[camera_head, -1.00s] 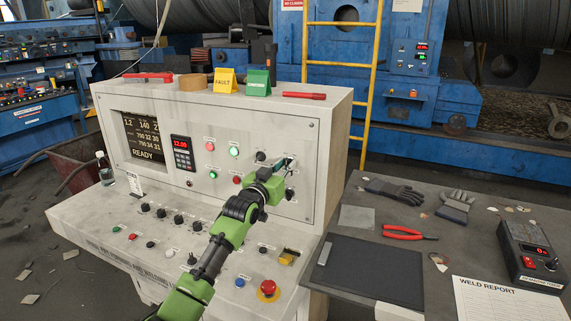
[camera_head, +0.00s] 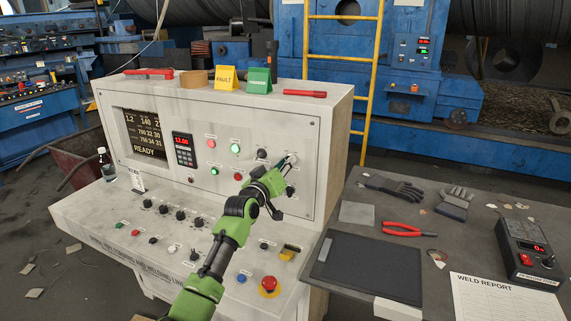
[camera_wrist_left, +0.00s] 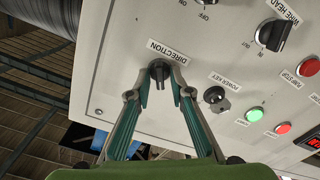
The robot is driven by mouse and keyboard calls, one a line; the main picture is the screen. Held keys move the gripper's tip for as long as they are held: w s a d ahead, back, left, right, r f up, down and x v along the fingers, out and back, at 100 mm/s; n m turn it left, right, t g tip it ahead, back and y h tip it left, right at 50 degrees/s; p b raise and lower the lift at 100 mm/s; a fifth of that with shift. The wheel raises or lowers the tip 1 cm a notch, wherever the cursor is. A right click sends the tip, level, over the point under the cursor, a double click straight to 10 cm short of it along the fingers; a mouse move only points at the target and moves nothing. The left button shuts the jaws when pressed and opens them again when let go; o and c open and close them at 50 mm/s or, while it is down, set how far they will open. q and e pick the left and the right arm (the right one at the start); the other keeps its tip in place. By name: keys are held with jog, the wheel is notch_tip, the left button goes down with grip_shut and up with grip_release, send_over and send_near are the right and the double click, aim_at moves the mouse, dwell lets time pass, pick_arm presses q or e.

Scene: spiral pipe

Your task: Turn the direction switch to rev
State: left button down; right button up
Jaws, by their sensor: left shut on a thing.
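The direction switch (camera_wrist_left: 159,70) is a black rotary knob on the white panel, under a DIRECTION label (camera_wrist_left: 167,51) in the left wrist view. My left gripper (camera_wrist_left: 158,78) is shut on this knob, with one teal-lined finger on each side. The knob's handle points toward the gripper's palm in that view. I cannot read any position marks around it, so its setting is unclear. In the head view my left gripper (camera_head: 286,163) is at the right part of the console's upright panel and largely hides the switch. My right gripper is not in view.
The POWER KEY switch (camera_wrist_left: 215,96) is close beside one finger. A WIRE HEAD knob (camera_wrist_left: 274,35) and lit buttons lie farther right. Below, the sloped desk (camera_head: 90,215) carries knobs and a red emergency stop (camera_head: 268,284). A grey table (camera_head: 345,290) stands at right.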

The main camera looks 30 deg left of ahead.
pick_arm(q)
jog(key=shift+f, duration=0.15)
jog(key=c, duration=2.2)
grip_release()
jog(key=s, duration=1.2)
jog(key=shift+d, duration=0.4)
